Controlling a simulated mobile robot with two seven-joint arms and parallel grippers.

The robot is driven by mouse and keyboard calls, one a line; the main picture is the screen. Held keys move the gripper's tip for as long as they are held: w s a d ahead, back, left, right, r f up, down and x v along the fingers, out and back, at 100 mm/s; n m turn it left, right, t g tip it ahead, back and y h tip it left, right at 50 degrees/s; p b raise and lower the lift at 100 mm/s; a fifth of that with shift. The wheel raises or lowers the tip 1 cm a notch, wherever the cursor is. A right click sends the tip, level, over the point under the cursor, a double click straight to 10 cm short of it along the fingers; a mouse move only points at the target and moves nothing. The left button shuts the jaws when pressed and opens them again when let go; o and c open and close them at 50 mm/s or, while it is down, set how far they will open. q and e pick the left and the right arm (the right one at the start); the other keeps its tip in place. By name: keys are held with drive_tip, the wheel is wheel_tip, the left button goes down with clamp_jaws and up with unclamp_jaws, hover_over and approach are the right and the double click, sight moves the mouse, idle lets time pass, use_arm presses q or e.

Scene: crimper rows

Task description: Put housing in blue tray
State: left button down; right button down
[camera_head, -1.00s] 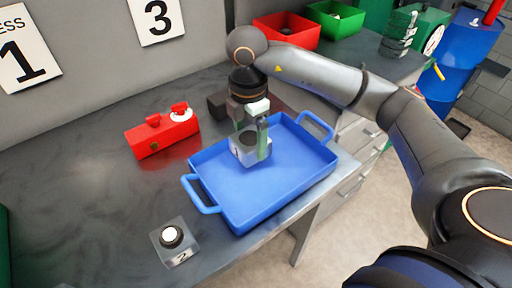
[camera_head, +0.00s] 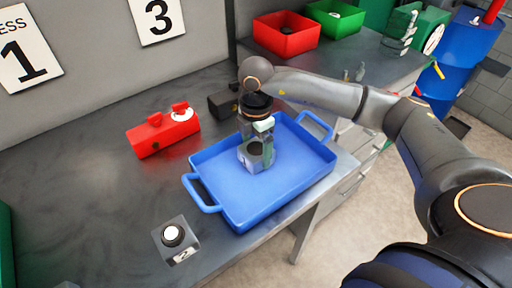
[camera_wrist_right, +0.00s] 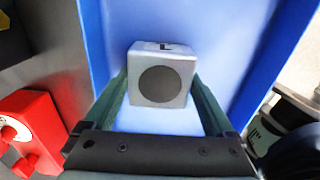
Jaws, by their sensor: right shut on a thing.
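The blue tray (camera_head: 230,200) lies on the grey workbench, with a handle at each end. The housing (camera_head: 256,158) is a light grey block with a dark round opening. It is in my right gripper (camera_head: 258,145), inside the tray's outline and low, at or just above the tray floor; I cannot tell whether it touches. In the right wrist view the housing (camera_wrist_right: 161,78) sits between the two green fingers, with the blue tray floor (camera_wrist_right: 215,45) behind it. My left gripper is not in view.
A red fixture (camera_head: 163,133) stands left of the tray. A grey button box (camera_head: 175,240) is in front of it. A dark block (camera_head: 222,103) is just behind the tray. Red (camera_head: 286,36) and green (camera_head: 334,18) bins stand at the back. The bench's left part is clear.

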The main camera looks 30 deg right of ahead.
sight(256, 149)
unclamp_jaws()
wheel_tip(256, 149, up, 12)
drive_tip(key=shift+r+b, duration=0.15)
drive_tip(key=shift+b, duration=0.2)
idle(0.6)
